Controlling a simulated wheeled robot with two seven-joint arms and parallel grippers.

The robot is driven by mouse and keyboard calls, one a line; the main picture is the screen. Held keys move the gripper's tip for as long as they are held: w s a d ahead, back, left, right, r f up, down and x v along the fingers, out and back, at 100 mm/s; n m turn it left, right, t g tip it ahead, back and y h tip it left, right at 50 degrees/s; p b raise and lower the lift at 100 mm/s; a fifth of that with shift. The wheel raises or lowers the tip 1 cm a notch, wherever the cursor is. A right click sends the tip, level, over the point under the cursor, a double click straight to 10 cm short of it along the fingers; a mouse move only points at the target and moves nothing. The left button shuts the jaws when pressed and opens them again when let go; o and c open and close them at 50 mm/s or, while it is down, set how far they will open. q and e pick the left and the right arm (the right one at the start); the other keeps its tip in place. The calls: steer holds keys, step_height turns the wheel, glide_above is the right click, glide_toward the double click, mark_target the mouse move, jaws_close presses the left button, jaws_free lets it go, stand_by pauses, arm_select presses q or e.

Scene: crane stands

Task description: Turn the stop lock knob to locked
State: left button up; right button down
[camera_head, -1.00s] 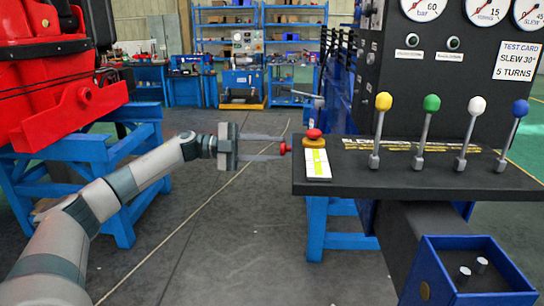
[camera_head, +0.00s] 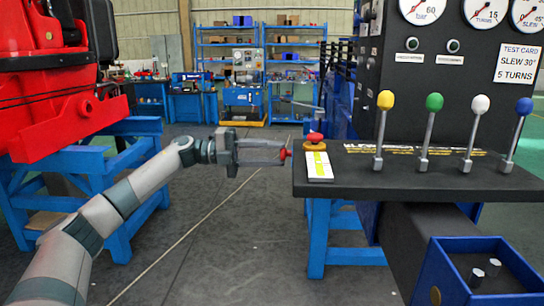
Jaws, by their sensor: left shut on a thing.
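The red knob (camera_head: 283,154) sits at the left edge of the dark console, level with its top. My left gripper (camera_head: 280,153) comes in from the left and is shut on this knob with its fingertips. The fingers hide part of the knob, and its lock marking is too small to read. A red mushroom button (camera_head: 315,137) on a yellow base stands on the console's left corner, just right of the knob and apart from my gripper. My right gripper is not in view.
The console top (camera_head: 420,182) carries yellow, green, white and blue-topped levers. A gauge panel (camera_head: 455,60) rises behind them. A blue open box (camera_head: 470,270) is at lower right. A red machine (camera_head: 60,90) on a blue stand is at left. The floor between is clear.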

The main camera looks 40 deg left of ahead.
arm_select(q)
steer(key=o, duration=1)
steer(key=shift+b+v, duration=2)
steer(key=shift+v, duration=6.75)
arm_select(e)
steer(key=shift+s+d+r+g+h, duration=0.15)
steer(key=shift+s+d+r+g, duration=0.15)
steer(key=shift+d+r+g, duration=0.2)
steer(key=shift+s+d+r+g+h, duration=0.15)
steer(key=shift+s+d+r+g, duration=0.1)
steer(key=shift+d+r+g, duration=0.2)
arm_select(q)
steer(key=shift+w+f, duration=0.1)
steer(key=shift+w, duration=0.05)
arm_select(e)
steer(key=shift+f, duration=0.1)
